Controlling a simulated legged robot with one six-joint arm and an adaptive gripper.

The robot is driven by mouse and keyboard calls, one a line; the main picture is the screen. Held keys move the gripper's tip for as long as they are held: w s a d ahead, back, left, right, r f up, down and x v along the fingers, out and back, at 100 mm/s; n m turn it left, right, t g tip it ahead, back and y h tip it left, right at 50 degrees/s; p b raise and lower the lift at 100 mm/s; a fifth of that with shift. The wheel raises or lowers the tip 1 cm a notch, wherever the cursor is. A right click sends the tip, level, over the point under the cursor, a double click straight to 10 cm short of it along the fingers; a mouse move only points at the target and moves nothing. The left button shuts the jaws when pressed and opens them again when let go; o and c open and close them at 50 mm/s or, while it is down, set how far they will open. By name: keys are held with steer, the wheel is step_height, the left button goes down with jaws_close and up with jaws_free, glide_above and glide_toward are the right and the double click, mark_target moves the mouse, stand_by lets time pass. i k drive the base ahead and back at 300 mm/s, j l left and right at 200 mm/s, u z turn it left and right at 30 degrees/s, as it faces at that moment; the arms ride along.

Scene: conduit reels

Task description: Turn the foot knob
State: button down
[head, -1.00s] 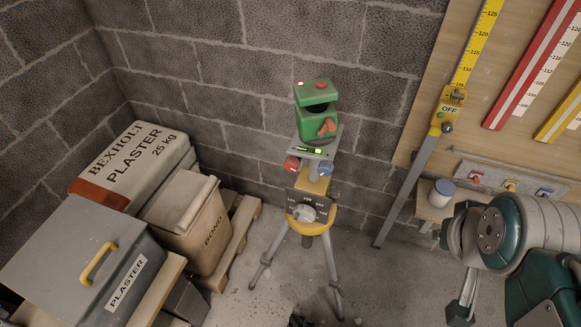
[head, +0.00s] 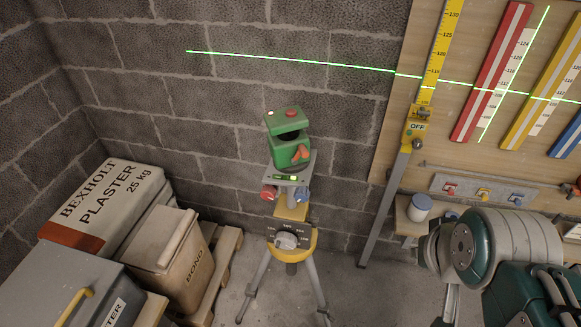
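A green laser level (head: 290,140) stands on a grey plate on a yellow-headed tripod (head: 314,240) in the head view. Under the plate sit a red knob (head: 268,193) at left and a blue knob (head: 302,195) at right. A small lit green vial (head: 287,178) is on the plate's front. A grey knob (head: 286,241) sits on a marked dial below. I cannot tell from the frame which is called the foot knob. My gripper (head: 445,308) is at the lower right, well apart from the tripod; its fingers are not clear, partly cut off by the frame.
A yellow scale post (head: 415,125) marked OFF, coloured rulers (head: 492,72) and a small shelf with a white-and-blue pot (head: 419,208) are at right. Floor shows around the tripod.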

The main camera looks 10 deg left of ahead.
mark_target(268, 192)
steer(key=k+j, duration=0.3)
steer(key=k, duration=0.15)
steer(key=k+j+z, duration=0.1)
steer(key=k+j, duration=0.15)
steer(key=k, duration=0.15)
